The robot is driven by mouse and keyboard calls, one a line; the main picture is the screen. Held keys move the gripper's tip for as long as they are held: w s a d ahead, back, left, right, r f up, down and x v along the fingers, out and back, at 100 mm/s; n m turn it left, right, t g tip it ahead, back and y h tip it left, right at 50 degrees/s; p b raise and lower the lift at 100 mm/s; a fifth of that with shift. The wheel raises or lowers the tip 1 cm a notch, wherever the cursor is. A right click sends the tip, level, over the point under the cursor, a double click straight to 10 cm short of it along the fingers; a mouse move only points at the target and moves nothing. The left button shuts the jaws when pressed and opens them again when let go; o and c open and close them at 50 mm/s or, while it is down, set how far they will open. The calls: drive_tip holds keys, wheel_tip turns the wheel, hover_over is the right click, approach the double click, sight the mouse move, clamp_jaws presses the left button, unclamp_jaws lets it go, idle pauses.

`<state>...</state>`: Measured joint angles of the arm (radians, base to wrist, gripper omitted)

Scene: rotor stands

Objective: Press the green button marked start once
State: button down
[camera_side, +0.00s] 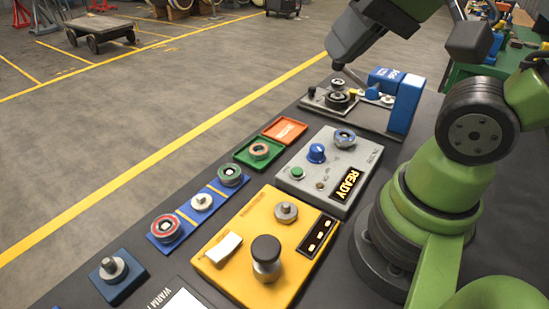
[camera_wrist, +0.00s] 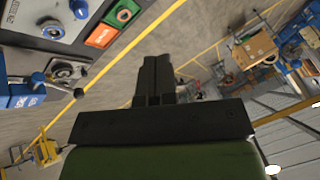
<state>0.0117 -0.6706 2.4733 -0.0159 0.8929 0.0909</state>
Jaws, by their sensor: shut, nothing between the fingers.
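The green button (camera_side: 297,172) is a small round cap on the left part of the grey control box (camera_side: 347,157). Any start label is too small to read. The box has a blue knob (camera_side: 316,152), a round dial (camera_side: 345,137) and a lit display reading READY (camera_side: 347,184). In the wrist view, part of the box (camera_wrist: 22,18) shows at the top left, with the green button out of frame. My gripper (camera_wrist: 157,60) is shut and empty, its dark fingers together. It is apart from the green button; my wrist is above the far end of the bench.
A yellow box (camera_side: 225,270) with a black knob stands in front of the grey box. Orange (camera_side: 285,131) and green (camera_side: 258,152) trays and a blue strip of round parts (camera_side: 183,219) lie left. A blue-posted fixture (camera_side: 404,103) stands behind, near my wrist.

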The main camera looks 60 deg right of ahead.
drive_tip(key=w+d+f+m+g+h, duration=0.1)
drive_tip(key=w+d+f+m+g, duration=0.25)
drive_tip(key=w+m, duration=0.2)
drive_tip(key=m+g, duration=0.3)
drive_tip(key=m, duration=0.4)
hover_over(294, 169)
wheel_tip(294, 169, down, 9)
drive_tip(key=shift+h, duration=0.4)
drive_tip(key=shift+f, duration=0.15)
wheel_tip(294, 169, down, 14)
drive_tip(key=shift+r, duration=0.1)
